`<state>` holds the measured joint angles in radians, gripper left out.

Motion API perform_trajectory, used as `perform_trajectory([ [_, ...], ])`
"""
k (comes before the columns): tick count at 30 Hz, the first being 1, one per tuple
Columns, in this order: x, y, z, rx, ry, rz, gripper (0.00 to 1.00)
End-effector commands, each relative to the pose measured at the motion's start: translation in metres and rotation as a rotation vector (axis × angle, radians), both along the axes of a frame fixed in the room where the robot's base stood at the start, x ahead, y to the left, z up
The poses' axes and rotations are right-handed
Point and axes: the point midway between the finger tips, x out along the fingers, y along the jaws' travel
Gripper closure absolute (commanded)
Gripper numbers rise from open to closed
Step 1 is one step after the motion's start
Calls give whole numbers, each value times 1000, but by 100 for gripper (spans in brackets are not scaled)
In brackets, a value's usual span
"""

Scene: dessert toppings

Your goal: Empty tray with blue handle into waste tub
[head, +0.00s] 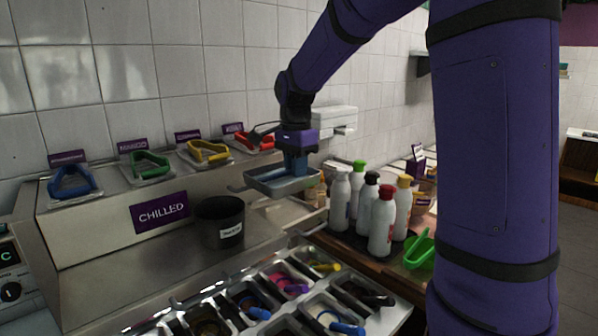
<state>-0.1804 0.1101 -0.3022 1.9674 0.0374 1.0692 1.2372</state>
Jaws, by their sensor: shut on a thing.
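My gripper (295,163) points down above the counter and is shut on the blue handle of a grey metal tray (262,183). The tray is held in the air, roughly level, to the right of and higher than the waste tub. I cannot make out what lies in the tray. The waste tub (212,235) is a black round tub with a white label, standing upright on the steel counter. Its inside is mostly dark, and I cannot see what it holds.
Coloured tongs (150,164) lie in holders on the ledge behind. Several squeeze bottles (382,222) stand close together at the right. Topping pans (290,285) with coloured handles fill the front. The steel counter (150,270) left of the tub is clear.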

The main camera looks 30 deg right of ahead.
Motion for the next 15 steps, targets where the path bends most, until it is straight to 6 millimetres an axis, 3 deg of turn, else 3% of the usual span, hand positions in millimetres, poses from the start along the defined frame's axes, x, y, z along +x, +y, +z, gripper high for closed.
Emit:
perform_trajectory([
  [15,-18,28,30,2,-3,3,100],
])
